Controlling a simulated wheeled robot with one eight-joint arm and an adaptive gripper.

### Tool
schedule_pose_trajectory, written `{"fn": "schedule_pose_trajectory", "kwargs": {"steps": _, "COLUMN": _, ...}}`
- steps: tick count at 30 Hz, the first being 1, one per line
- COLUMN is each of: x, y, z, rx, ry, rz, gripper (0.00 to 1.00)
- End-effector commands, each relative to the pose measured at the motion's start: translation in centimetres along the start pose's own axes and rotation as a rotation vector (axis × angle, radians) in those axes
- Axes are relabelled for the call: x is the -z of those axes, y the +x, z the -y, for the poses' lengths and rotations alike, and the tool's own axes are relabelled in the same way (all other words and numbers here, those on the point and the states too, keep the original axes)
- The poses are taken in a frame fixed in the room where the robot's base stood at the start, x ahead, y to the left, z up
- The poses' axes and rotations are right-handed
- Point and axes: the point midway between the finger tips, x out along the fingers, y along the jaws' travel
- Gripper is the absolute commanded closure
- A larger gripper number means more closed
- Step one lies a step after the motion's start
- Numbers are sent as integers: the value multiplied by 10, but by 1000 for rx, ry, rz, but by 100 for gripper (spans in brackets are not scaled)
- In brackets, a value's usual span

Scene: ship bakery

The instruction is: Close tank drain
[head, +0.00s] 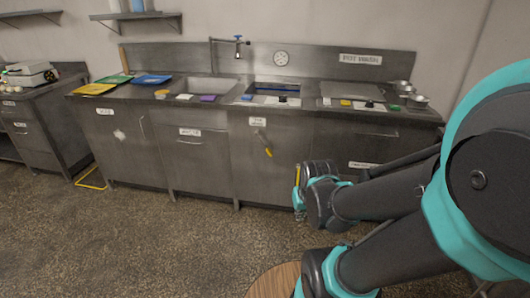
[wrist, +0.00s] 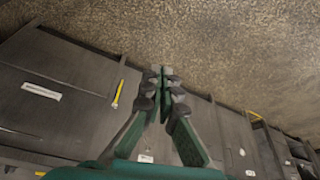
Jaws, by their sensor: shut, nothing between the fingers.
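The drain lever (head: 265,146) is a yellow-ended handle on the dark metal front of the counter. It slants down to the right below a small white label (head: 258,122), whose text is too small to read surely. The lever also shows in the wrist view (wrist: 118,94), left of my fingers. The tank (head: 275,88) is a basin in the counter top above it, with blue inside. My gripper (head: 299,200) is low in front of the counter, right of and below the lever in the head view. In the wrist view its fingers (wrist: 159,80) are together and empty, apart from the lever.
The counter (head: 205,155) has several doors and handles. Its top holds coloured cards, a sink (head: 208,88), a tap (head: 238,45) and metal bowls (head: 417,101). A yellow floor frame (head: 90,179) is at the left. Open floor (head: 150,240) lies in front.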

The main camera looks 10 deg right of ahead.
Motion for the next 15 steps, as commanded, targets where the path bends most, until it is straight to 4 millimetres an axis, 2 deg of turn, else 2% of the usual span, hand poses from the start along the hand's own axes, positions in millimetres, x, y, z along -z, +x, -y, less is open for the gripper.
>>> {"fn": "schedule_pose_trajectory", "kwargs": {"steps": 4, "x": 7, "y": 0, "z": -1, "rx": -7, "ry": -14, "rz": -8, "gripper": 100}}
{"fn": "schedule_pose_trajectory", "kwargs": {"steps": 7, "x": 28, "y": 2, "z": -5, "rx": -27, "ry": -55, "rz": -30, "gripper": 100}}
{"fn": "schedule_pose_trajectory", "kwargs": {"steps": 11, "x": 78, "y": 8, "z": -14, "rx": -78, "ry": -158, "rz": -83, "gripper": 100}}
{"fn": "schedule_pose_trajectory", "kwargs": {"steps": 15, "x": 142, "y": 21, "z": -22, "rx": -151, "ry": -298, "rz": -147, "gripper": 100}}
